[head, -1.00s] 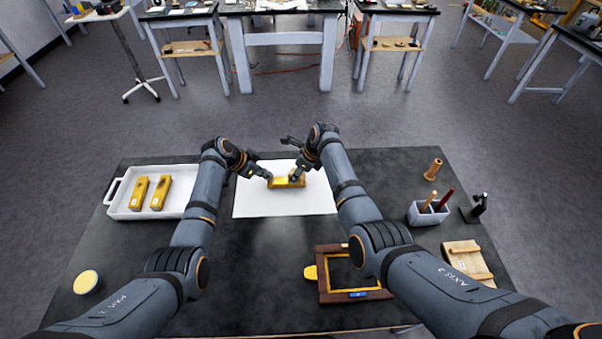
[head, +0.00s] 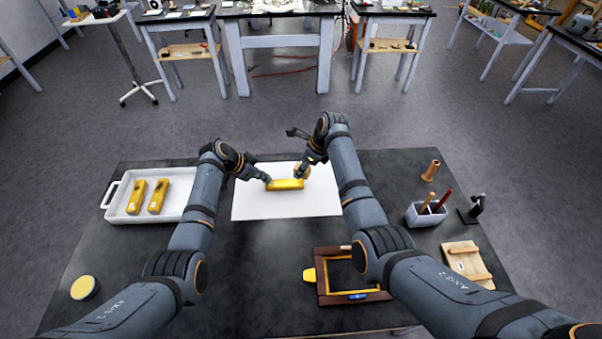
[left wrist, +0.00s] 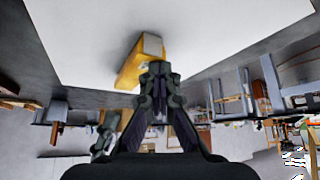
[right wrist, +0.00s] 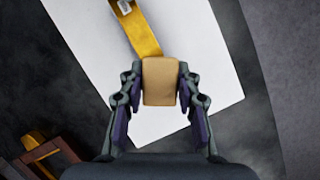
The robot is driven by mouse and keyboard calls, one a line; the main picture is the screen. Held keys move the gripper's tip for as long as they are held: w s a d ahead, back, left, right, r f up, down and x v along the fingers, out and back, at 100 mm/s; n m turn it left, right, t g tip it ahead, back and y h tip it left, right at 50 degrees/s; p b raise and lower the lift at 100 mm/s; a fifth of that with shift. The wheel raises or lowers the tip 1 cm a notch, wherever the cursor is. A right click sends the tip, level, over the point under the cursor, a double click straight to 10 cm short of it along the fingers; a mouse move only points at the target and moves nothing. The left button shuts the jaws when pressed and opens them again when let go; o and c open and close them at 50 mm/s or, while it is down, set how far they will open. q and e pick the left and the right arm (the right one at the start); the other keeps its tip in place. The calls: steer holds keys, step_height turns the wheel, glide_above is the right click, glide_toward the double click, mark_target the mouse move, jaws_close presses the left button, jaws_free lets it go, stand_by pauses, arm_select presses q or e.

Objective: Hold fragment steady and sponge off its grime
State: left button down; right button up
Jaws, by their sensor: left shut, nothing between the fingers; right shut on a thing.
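The gilt fragment (head: 285,184) is a gold bar lying on a white sheet (head: 262,207) on the dark table. It also shows in the left wrist view (left wrist: 133,68) and the right wrist view (right wrist: 145,38). My left gripper (head: 268,180) is shut and empty, its tips at the fragment's left end; whether they touch it I cannot tell. My right gripper (right wrist: 160,78) is shut on a tan sponge (right wrist: 160,88). In the head view the sponge (head: 303,171) is near the fragment's right end, seemingly raised above it. No clear grime shows on the fragment.
A white tray (head: 118,205) with two gold pieces stands at the left. A round yellow-topped pot (head: 84,287) is at front left. A wooden frame (head: 322,292) lies at front. A tool holder (head: 426,216) and a wooden block (head: 466,262) are at the right.

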arm_select(q)
steer(key=shift+f, duration=0.15)
arm_select(e)
steer(key=shift+r, duration=2.2)
arm_select(q)
step_height(320, 180, up, 2)
steer(key=shift+w+r, duration=0.1)
arm_select(e)
steer(key=shift+w+f, duration=0.1)
steer(key=shift+w, duration=0.05)
arm_select(q)
steer(key=shift+r, duration=2)
steer(key=v, duration=1.2)
steer(key=shift+a+f, duration=0.1)
steer(key=shift+a, duration=0.05)
arm_select(e)
steer(key=shift+a, duration=0.1)
